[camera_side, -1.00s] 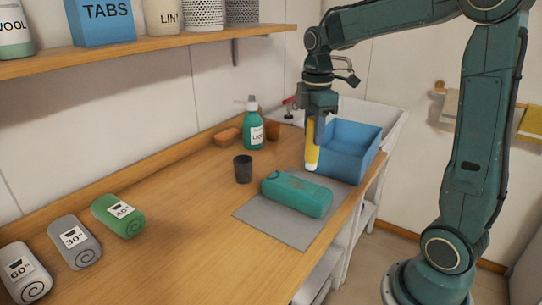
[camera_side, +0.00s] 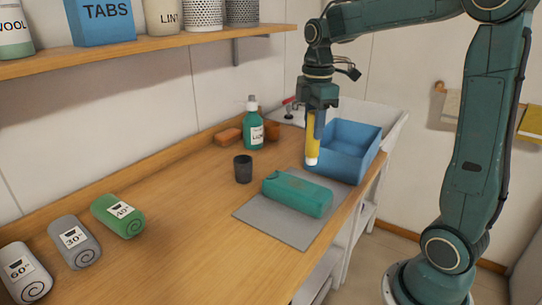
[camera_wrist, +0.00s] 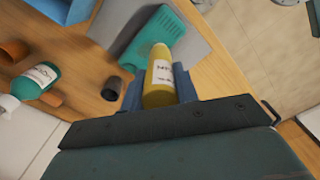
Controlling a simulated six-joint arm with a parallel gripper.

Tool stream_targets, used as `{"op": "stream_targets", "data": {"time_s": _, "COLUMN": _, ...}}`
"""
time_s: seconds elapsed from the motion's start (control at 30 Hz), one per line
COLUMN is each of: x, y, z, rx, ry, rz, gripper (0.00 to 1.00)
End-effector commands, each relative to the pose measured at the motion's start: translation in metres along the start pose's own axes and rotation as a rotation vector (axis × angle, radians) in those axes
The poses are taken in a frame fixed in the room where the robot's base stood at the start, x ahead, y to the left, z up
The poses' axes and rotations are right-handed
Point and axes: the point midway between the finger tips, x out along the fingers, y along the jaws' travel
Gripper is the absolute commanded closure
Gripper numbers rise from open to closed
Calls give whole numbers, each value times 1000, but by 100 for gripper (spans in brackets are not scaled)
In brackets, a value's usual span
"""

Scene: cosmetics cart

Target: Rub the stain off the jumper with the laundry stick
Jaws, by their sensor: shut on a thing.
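The yellow laundry stick (camera_side: 312,138) with a white tip is held upright, tip down, in my gripper (camera_side: 318,112). My gripper is shut on it, and the stick with its label shows between the fingers in the wrist view (camera_wrist: 159,80). The teal folded jumper (camera_side: 297,195) lies on a grey mat (camera_side: 277,222); it also shows in the wrist view (camera_wrist: 150,38). The stick's tip is above the jumper's far right end and apart from it.
A blue bin (camera_side: 345,150) stands just behind the stick. A dark cup (camera_side: 243,169), a green bottle (camera_side: 253,130) and an orange-brown block (camera_side: 229,137) stand behind the mat. Rolled towels (camera_side: 118,216) lie at left. The counter between them and the mat is clear.

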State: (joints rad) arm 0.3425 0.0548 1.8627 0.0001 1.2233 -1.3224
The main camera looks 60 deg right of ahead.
Motion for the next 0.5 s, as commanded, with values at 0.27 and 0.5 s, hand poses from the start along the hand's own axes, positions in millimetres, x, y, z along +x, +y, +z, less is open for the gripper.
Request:
{"op": "stream_targets", "data": {"time_s": 0.27, "x": 15, "y": 0, "z": 0, "rx": 0, "ry": -1, "rz": -3, "gripper": 93}}
{"op": "stream_targets", "data": {"time_s": 0.5, "x": 37, "y": 0, "z": 0, "rx": 0, "ry": -1, "rz": -3, "gripper": 93}}
